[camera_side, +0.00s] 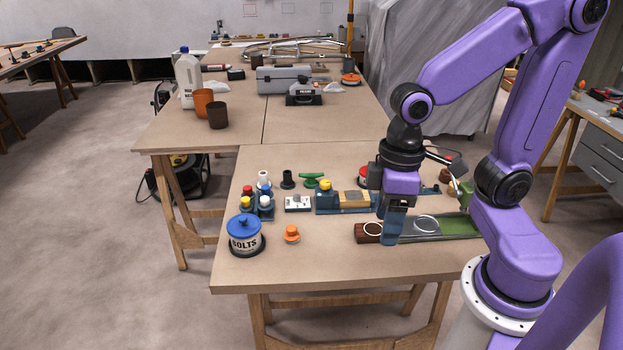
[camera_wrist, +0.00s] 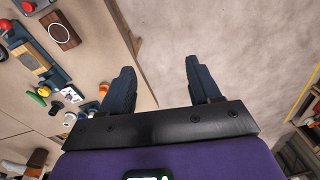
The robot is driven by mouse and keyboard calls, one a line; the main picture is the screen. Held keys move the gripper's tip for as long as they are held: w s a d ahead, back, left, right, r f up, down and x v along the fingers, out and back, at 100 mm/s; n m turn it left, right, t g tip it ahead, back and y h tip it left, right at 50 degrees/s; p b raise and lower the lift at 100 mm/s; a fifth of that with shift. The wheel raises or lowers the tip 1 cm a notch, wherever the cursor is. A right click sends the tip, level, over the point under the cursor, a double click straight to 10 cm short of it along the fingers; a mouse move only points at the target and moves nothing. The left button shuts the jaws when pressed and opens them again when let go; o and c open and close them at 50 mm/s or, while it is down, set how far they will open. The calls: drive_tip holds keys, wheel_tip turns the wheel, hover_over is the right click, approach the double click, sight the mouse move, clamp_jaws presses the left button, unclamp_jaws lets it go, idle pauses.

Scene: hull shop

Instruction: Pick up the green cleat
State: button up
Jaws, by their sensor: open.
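The green cleat (camera_side: 313,180) lies on the near workbench, towards its back, behind a blue fixture. In the wrist view a small green piece (camera_wrist: 36,98) at the left edge looks like it, partly cut off by neighbouring things. My gripper (camera_side: 391,238) is to the right of and nearer than the cleat, above the front part of the bench, pointing down. In the wrist view its two dark fingers (camera_wrist: 158,68) are spread apart with nothing between them. The cleat is well outside the fingers.
Around the cleat stand a dark bollard (camera_side: 287,179), a blue fixture with a yellow knob (camera_side: 327,199) and a white switch box (camera_side: 297,204). A blue-lidded bolts tin (camera_side: 244,236), an orange knob (camera_side: 292,234) and a brown wooden block (camera_side: 362,236) are nearer.

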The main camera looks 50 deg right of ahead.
drive_tip(key=w+m+y, duration=0.1)
drive_tip(key=w+m, duration=0.8)
drive_tip(key=w, duration=0.3)
drive_tip(key=m+t, duration=0.5)
drive_tip(key=m, duration=2)
hover_over(312, 175)
drive_tip(key=s+d, duration=0.2)
drive_tip(key=s, duration=0.5)
wheel_tip(312, 175, down, 9)
drive_tip(key=x, duration=1.1)
drive_tip(key=d+x, duration=0.1)
drive_tip(key=x, duration=0.5)
drive_tip(key=shift+f, duration=0.15)
drive_tip(key=c, duration=1.1)
